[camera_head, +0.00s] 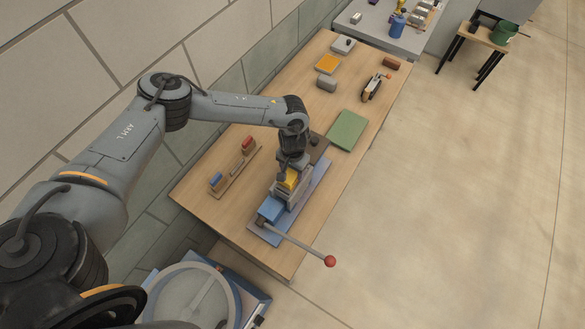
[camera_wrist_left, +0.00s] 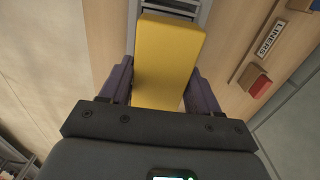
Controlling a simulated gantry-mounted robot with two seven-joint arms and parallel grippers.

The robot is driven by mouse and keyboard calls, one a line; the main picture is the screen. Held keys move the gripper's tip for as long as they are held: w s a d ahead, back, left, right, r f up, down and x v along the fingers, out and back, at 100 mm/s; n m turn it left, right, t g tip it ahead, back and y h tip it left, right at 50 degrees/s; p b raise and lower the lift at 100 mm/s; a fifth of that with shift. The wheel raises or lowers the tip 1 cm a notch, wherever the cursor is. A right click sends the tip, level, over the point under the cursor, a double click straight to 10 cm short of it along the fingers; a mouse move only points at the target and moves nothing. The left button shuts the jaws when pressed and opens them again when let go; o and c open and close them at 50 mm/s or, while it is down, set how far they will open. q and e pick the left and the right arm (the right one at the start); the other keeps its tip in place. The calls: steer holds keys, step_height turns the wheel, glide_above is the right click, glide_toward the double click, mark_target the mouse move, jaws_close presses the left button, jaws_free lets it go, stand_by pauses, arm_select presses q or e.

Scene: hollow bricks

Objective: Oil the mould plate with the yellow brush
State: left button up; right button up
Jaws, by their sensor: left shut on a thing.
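My left gripper (camera_head: 291,170) is shut on the yellow brush (camera_head: 291,181), above the hand press on the wooden bench. In the left wrist view the yellow block of the brush (camera_wrist_left: 168,55) sits between the two purple fingers of the gripper (camera_wrist_left: 160,85). Just beyond it is a grey slotted metal part (camera_wrist_left: 172,8), which looks like the mould plate. I cannot tell whether the brush touches it. The press has a blue block (camera_head: 270,209) and a lever with a red ball (camera_head: 330,261). My right gripper is not in view.
A rack with red and blue pieces (camera_head: 236,170) stands left of the press; a "LINERS" label (camera_wrist_left: 270,39) shows in the wrist view.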

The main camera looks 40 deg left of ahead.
arm_select(q)
steer(key=shift+p, duration=0.45)
stand_by(0.5)
steer(key=shift+f+b, duration=0.3)
steer(key=shift+f, duration=0.3)
stand_by(0.6)
steer(key=shift+w, duration=0.2)
steer(key=shift+w+a, duration=0.1)
steer(key=shift+w, duration=0.15)
steer(key=shift+r, duration=0.1)
steer(key=shift+s+r+p, duration=0.15)
steer(key=shift+s+p, duration=0.25)
steer(key=shift+p, duration=0.45)
steer(key=shift+s+p, duration=0.5)
steer(key=shift+d, duration=0.2)
